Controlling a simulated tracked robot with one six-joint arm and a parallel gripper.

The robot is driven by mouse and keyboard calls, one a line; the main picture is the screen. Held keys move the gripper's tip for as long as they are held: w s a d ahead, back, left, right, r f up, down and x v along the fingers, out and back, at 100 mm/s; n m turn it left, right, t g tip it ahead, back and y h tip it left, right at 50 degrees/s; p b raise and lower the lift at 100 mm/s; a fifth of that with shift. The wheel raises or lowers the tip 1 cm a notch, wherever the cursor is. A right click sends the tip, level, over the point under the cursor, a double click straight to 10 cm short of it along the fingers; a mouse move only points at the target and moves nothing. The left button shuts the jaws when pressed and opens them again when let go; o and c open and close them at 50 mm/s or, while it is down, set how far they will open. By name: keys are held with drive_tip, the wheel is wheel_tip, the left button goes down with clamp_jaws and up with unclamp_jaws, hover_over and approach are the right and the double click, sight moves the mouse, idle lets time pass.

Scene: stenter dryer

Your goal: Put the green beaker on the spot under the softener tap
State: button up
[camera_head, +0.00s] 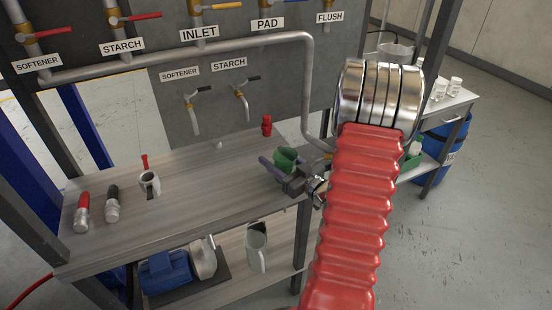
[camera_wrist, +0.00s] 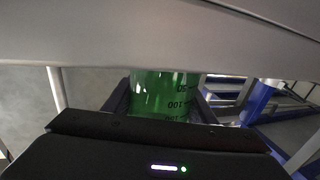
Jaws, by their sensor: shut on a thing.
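The green beaker (camera_head: 286,158) is held between the jaws of my gripper (camera_head: 280,166), above the right part of the wooden bench. It also shows in the wrist view (camera_wrist: 162,95), with dark volume marks on its side, between dark fingers. My gripper is shut on it. The small softener tap (camera_head: 196,110) is on the grey panel under a SOFTENER label (camera_head: 179,73), to the left of the beaker. The small starch tap (camera_head: 242,100) is beside it. The spot under the softener tap cannot be made out clearly on the bench top.
A pipe (camera_head: 306,90) comes down behind the gripper. The bench middle is largely free.

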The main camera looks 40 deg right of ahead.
drive_tip(key=shift+f, duration=0.1)
drive_tip(key=o, duration=1.1)
drive_tip(key=shift+o, duration=0.2)
drive_tip(key=shift+f, duration=0.1)
drive_tip(key=shift+s, duration=0.1)
drive_tip(key=s, duration=1.3)
drive_tip(key=shift+s, duration=0.35)
drive_tip(key=shift+f, duration=0.1)
